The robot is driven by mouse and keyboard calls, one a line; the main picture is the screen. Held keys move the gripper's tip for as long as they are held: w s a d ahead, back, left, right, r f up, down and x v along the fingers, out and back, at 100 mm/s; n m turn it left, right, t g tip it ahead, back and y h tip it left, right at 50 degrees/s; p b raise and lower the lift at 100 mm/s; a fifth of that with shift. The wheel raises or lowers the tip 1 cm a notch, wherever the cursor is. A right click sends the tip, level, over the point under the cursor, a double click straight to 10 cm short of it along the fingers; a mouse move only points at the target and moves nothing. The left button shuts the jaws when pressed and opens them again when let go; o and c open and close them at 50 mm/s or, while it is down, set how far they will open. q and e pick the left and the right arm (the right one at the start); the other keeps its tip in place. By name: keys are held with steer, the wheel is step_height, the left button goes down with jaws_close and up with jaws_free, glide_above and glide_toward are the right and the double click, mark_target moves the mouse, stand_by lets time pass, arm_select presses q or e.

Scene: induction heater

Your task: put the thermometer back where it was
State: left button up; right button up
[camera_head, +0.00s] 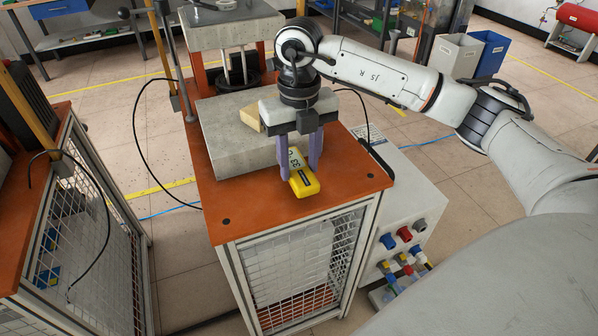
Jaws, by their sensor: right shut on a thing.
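The yellow thermometer (304,181) has a pale display face with dark digits. It is at the front right of the orange tabletop (235,205), beside the grey block. My right gripper (299,172) points down with its purple fingers on either side of the thermometer and is shut on it. I cannot tell whether the thermometer touches the tabletop or is held just above it. My left gripper is not in view.
A grey concrete block (225,150) with a small tan wedge (251,118) stands behind the thermometer. A control box (405,205) with coloured connectors is at the right. Another mesh-sided frame (95,225) stands at the left. The tabletop's front left is clear.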

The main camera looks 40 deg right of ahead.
mark_target(299, 170)
step_height(299, 170, down, 3)
steer(key=o, duration=1.1)
steer(key=shift+r, duration=0.15)
step_height(299, 170, up, 12)
steer(key=shift+f, duration=0.1)
